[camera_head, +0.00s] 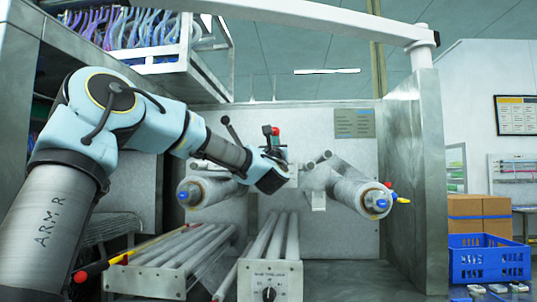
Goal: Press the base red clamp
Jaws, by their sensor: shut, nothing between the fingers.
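Several red parts show, and I cannot tell for sure which is the base red clamp. A small red knob (276,131) stands on a dark piece just above my wrist, in front of the back panel. A small red tip (388,184) shows at the end of the right wrapped roll (352,192). My gripper (287,172) is at the middle of the machine, between the two wrapped rolls. It is small in the picture and looks shut and empty, apart from the low red end.
The left wrapped roll (206,191) lies under my forearm. Lower rollers (185,250) and a control box with a dial (269,283) stand in front. A metal side wall (417,180) bounds the right. A blue crate (489,262) and cardboard boxes (479,215) stand beyond it.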

